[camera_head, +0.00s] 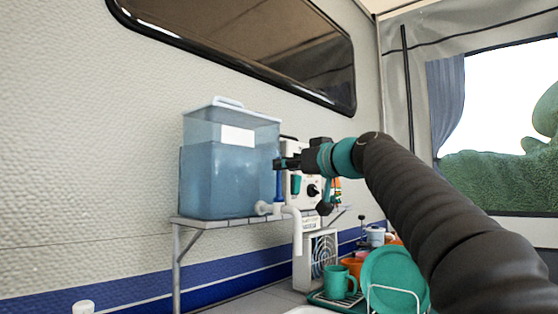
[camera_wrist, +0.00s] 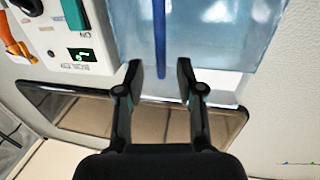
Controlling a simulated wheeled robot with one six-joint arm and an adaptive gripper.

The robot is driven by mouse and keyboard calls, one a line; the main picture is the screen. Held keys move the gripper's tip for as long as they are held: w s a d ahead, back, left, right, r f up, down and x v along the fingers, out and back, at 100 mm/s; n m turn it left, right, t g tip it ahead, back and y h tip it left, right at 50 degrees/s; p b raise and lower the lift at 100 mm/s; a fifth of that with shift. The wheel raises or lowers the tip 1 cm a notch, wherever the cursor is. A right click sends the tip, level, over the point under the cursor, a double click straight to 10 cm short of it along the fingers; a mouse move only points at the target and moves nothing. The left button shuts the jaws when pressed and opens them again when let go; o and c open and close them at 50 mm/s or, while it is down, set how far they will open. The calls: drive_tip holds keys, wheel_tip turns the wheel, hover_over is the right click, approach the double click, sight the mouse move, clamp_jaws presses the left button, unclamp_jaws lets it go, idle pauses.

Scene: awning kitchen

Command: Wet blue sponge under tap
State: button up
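The water tank (camera_head: 228,170) is clear and blue-tinted and stands on a wall shelf. Its white tap (camera_head: 296,228) has a spout curving down over the shelf edge. A blue upright lever (camera_head: 278,186) rises from the tap. My gripper (camera_head: 280,163) is at the lever's upper end, beside the tank. In the wrist view, my gripper (camera_wrist: 158,72) is open, with the end of the blue lever (camera_wrist: 158,42) between the fingertips and gaps on both sides. I see no blue sponge in either view. The area below the spout is partly cut off.
A white control panel (camera_head: 303,188) with a black knob is right of the tap. Below are a fan heater (camera_head: 316,258), a green mug (camera_head: 338,283) and a green plate (camera_head: 394,280) in a rack. The shelf (camera_head: 200,224) runs along the wall.

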sight(279, 197)
drive_tip(key=shift+p+x, duration=0.45)
drive_tip(key=shift+x, duration=1.3)
clamp_jaws()
drive_tip(key=shift+a, duration=0.1)
